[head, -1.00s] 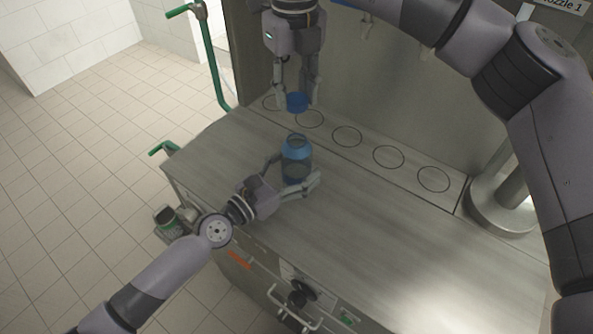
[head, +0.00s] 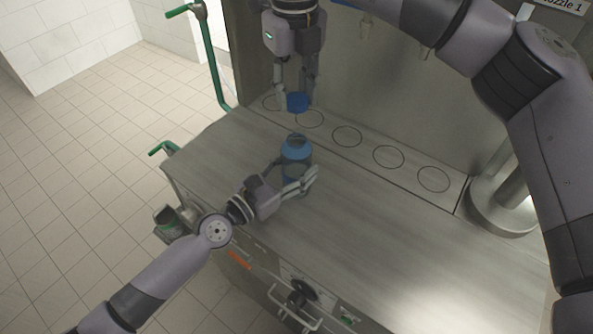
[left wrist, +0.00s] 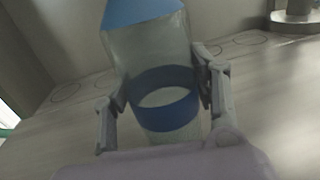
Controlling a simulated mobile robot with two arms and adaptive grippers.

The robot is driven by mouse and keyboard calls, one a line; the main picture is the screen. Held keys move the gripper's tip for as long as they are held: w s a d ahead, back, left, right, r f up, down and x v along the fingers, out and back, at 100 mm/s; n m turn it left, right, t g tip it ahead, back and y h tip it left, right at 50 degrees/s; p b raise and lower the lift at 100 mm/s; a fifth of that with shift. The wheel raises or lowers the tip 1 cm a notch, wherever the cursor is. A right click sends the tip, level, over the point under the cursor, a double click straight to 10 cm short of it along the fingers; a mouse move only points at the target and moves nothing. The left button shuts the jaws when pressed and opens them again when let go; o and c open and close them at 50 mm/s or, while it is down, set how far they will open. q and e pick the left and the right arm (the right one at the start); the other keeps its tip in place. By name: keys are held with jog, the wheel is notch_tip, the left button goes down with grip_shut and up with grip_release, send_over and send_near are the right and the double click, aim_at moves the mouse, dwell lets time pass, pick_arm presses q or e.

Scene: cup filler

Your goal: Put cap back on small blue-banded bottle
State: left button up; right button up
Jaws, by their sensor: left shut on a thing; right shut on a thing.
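The small bottle (head: 296,150) has a blue upper part and stands upright on the counter. Its blue band (left wrist: 166,93) and clear body show in the left wrist view. My left gripper (head: 296,178) is shut on the bottle, a finger at each side of its body. The blue cap (head: 297,102) is between the fingertips of my right gripper (head: 296,97), which points down and is shut on it. The cap is above and slightly behind the bottle, apart from its top. The bottle's mouth is small and hard to make out.
The counter (head: 400,222) is clear to the right of the bottle. A strip with several marked circles (head: 347,136) runs along the back wall. A metal post with a round base (head: 503,205) stands at the right. A green handle (head: 213,60) rises at the left.

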aim_at(295, 132)
jog(key=shift+f, duration=2.5)
jog(key=shift+f, duration=0.9)
jog(key=shift+f, duration=0.6)
